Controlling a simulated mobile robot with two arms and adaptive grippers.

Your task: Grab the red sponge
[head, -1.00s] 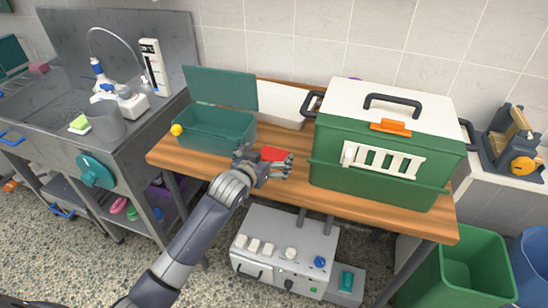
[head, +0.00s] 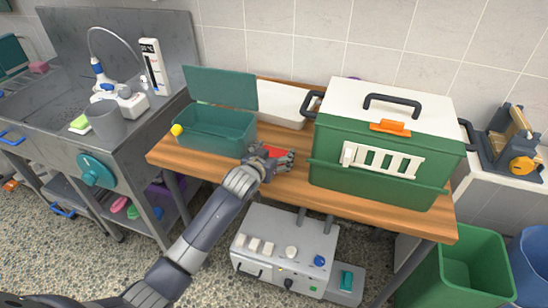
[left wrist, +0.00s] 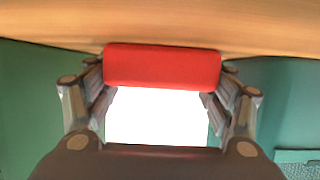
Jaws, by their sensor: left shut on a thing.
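The red sponge (left wrist: 162,67) is a red block with rounded edges, seen at the top centre of the left wrist view between the two fingers. My left gripper (head: 284,158) is over the wooden table in the head view, just left of the green kennel, and only a strip of the sponge (head: 276,151) shows behind it. The gripper is shut on the sponge, one finger at each end. In the left wrist view the wooden surface (left wrist: 265,25) lies behind the sponge; I cannot tell whether they touch. My right gripper is not in view.
The green and white kennel (head: 380,190) stands right of the gripper. An open teal box (head: 215,130) stands at the left, with a white container (head: 282,103) behind. Some wooden table (head: 300,197) is bare at the front. A grey appliance (head: 285,250) stands below.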

